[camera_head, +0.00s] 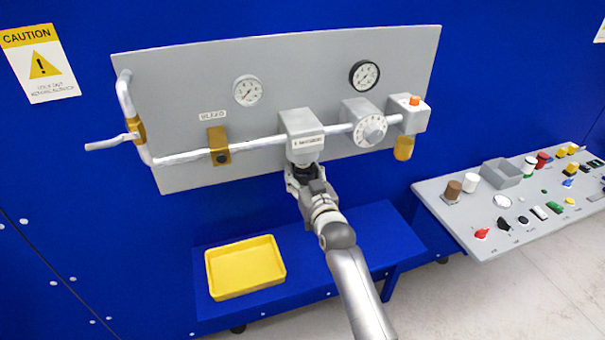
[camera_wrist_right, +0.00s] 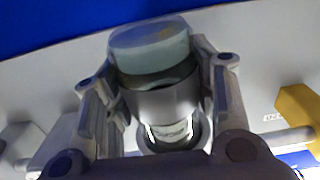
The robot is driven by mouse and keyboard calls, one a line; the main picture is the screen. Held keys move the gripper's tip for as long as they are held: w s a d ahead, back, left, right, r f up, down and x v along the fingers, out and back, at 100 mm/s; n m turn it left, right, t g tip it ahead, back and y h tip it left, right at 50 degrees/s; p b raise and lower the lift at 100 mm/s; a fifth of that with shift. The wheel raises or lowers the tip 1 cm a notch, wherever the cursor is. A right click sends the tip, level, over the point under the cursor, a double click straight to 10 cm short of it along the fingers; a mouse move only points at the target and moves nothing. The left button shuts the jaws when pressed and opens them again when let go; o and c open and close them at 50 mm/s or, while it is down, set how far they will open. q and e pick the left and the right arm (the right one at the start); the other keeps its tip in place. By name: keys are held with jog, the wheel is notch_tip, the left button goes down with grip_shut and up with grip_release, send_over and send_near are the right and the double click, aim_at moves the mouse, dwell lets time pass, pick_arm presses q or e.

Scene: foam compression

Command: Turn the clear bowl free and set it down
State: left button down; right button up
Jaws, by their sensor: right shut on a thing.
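The clear bowl (camera_wrist_right: 150,48) is a pale, see-through cylinder with a grey collar (camera_wrist_right: 165,102) around it in the right wrist view. My right gripper (camera_wrist_right: 160,85) has one finger on each side and is shut on the bowl. In the head view, my right gripper (camera_head: 305,180) is directly under the grey block (camera_head: 301,128) on the pipe. The gripper mostly hides the bowl there, and I cannot tell whether its thread still holds. My left gripper is not in view.
A yellow tray (camera_head: 245,268) stands empty on the blue shelf (camera_head: 350,240). The pipe (camera_head: 255,143) runs across the grey panel (camera_head: 190,80), with a numbered knob (camera_head: 370,130) and an amber bowl (camera_head: 404,148) to the right. A control console (camera_head: 510,210) stands at right.

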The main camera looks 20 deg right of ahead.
jog(key=shift+r, duration=0.1)
jog(key=o, duration=1.4)
